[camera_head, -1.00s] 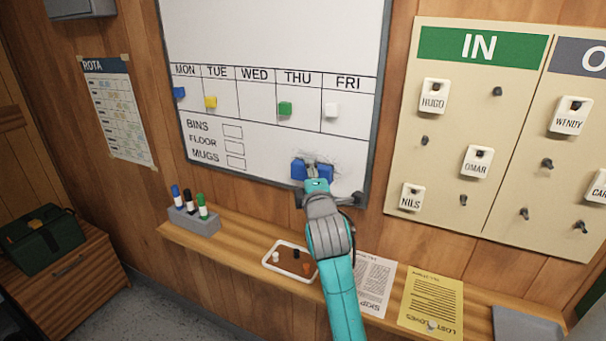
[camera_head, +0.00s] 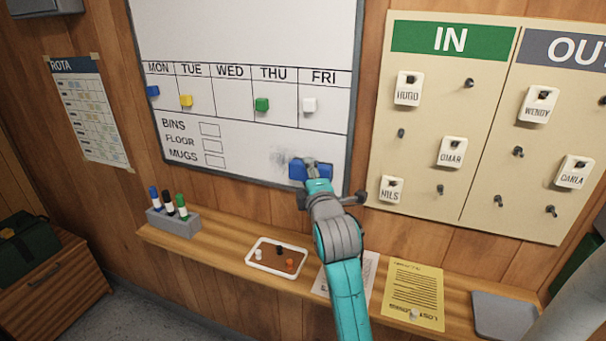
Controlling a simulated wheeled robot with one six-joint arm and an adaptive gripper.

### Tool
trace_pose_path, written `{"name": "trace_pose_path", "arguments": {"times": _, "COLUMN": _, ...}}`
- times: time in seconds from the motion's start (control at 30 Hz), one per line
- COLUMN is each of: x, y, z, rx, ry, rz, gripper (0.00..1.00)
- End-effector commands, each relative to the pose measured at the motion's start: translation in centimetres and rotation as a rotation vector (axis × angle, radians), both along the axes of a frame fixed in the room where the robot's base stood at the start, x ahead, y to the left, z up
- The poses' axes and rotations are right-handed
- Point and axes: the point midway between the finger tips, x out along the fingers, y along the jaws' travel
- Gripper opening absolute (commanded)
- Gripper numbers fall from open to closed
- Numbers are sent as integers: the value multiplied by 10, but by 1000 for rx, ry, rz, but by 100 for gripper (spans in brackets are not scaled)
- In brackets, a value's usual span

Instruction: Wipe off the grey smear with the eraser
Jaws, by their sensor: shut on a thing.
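The whiteboard (camera_head: 240,150) hangs on the wood wall. A faint grey smear (camera_head: 283,157) shows on its lower right part, below the THU and FRI columns. The blue eraser (camera_head: 297,172) is just right of and slightly below the visible smear, near the board's lower right corner. My gripper (camera_head: 311,169) is shut on the eraser, with blue showing on both sides of the fingers. The eraser appears to be against the board, but contact cannot be told for sure. The board behind the eraser and gripper is hidden.
Colored magnets, such as the green one (camera_head: 262,105), sit in the weekday row above. Below, a shelf (camera_head: 222,250) holds a pen holder (camera_head: 174,221), a white-rimmed tray (camera_head: 258,268) and papers. The IN/OUT board (camera_head: 425,180) with hanging tags is close on the right.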

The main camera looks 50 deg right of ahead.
Motion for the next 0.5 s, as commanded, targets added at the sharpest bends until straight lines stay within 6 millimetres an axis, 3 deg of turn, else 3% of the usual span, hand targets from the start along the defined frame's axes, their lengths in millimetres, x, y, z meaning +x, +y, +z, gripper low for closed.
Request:
{"name": "trace_pose_path", "arguments": {"times": 0.23, "x": -18, "y": -9, "z": 0, "rx": 1, "ry": 1, "rz": -4, "gripper": 22}}
{"name": "trace_pose_path", "arguments": {"times": 0.5, "x": -19, "y": -7, "z": 0, "rx": 0, "ry": 1, "rz": -3, "gripper": 22}}
